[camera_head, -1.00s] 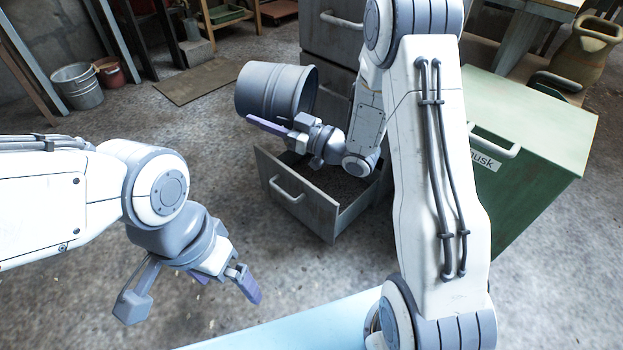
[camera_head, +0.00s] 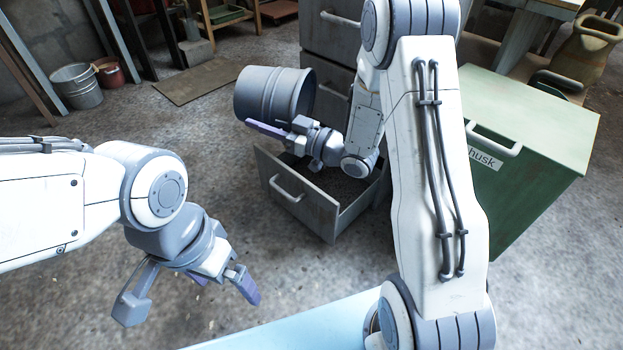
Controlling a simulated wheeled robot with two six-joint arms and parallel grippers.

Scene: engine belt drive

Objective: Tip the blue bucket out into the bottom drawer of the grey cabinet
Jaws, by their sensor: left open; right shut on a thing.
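The blue-grey bucket (camera_head: 272,92) is tilted on its side above the open bottom drawer (camera_head: 305,208) of the grey cabinet (camera_head: 333,38). My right gripper (camera_head: 270,128) is shut on the bucket at its near lower side. The bucket's mouth faces away from me, so its inside is hidden. Dark loose material shows on the drawer's floor. My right arm hides part of the drawer and the cabinet. My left gripper (camera_head: 192,300) is open and empty above the floor at the lower left, apart from the drawer.
A green chest labelled "husk" (camera_head: 530,140) stands right of the drawer. A metal pail (camera_head: 77,86) and a reddish pot (camera_head: 111,73) stand at the back left near a flat mat (camera_head: 198,80). A light blue surface (camera_head: 300,328) lies at the front. Floor left of the drawer is clear.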

